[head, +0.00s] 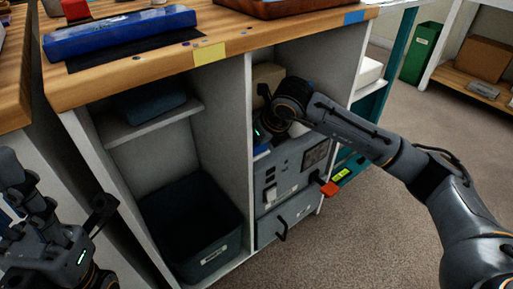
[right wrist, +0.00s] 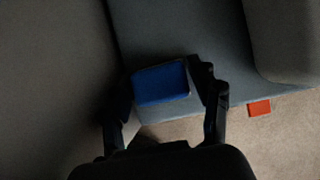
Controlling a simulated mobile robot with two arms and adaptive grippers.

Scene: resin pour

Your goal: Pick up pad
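The blue pad (right wrist: 160,83) is on a grey surface in the right wrist view, between the two fingers of my right gripper (right wrist: 163,82). One finger is close to each side of it. I cannot tell whether both touch it or whether it is lifted. In the head view, a small blue part of the pad (head: 262,150) shows above the grey drawer unit, below my right gripper (head: 262,132). That gripper reaches into the right cabinet bay, its fingers mostly hidden. My left gripper (head: 97,225) is at the lower left, away from the pad; its opening is unclear.
The grey drawer unit (head: 292,185) fills the lower right bay, with an orange-red tab (head: 329,188) at its side. A tan object (head: 268,76) is behind my right wrist. A dark bin (head: 190,225) stands in the left bay. The wooden countertop (head: 225,52) overhangs both bays.

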